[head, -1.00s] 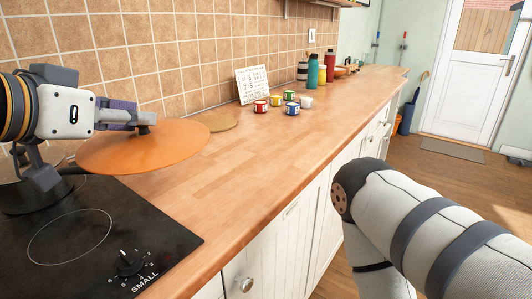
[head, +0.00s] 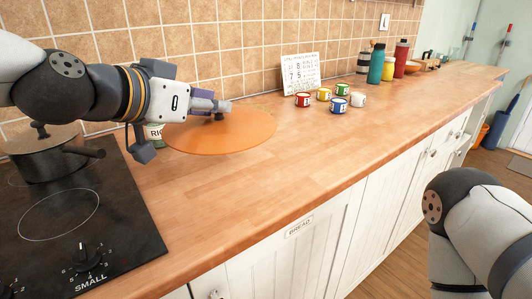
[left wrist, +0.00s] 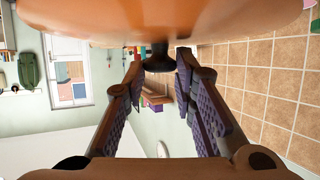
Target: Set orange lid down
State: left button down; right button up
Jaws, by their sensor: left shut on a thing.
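The orange lid (head: 215,138) is a wide, flat disc with a dark knob on top. It is level, over the wooden worktop to the right of the hob; I cannot tell whether there is a gap under it. My left gripper (head: 221,110) comes in from the left, shut on the lid's knob. In the left wrist view the lid (left wrist: 200,20) fills the top edge, and its dark knob (left wrist: 156,58) sits between the fingertips. My right arm shows at the lower right, but its gripper is out of view.
A black hob (head: 90,240) with a dark pot (head: 45,158) lies left. A labelled tin (head: 154,135) stands behind the lid's left edge. Small mugs (head: 340,104), a number card (head: 301,74) and bottles (head: 388,65) stand farther right. The worktop (head: 270,180) in front is clear.

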pick_arm(q)
jog(key=w+d+f+b, duration=0.1)
jog(key=w+d+f, duration=0.1)
jog(key=w+f, duration=0.1)
jog(key=w+d+f, duration=0.2)
jog(key=w+f, duration=0.1)
jog(key=w+d+f+b, duration=0.1)
jog(key=w+d+f, duration=0.1)
jog(key=w+f, duration=0.1)
jog(key=shift+w+b, duration=0.25)
jog(key=shift+b, duration=0.05)
jog(key=f, duration=0.4)
jog(key=shift+w+d+b, duration=0.3)
jog(key=shift+d+b, duration=0.05)
jog(key=shift+b, duration=0.05)
jog(key=shift+r, duration=0.1)
pick_arm(e)
jog(key=s+f+g, duration=0.1)
jog(key=s+f, duration=0.3)
jog(key=shift+s+f+g, duration=0.35)
jog(key=shift+g, duration=0.05)
pick_arm(q)
jog(key=c, duration=1.3)
grip_release()
jog(key=shift+f, duration=0.2)
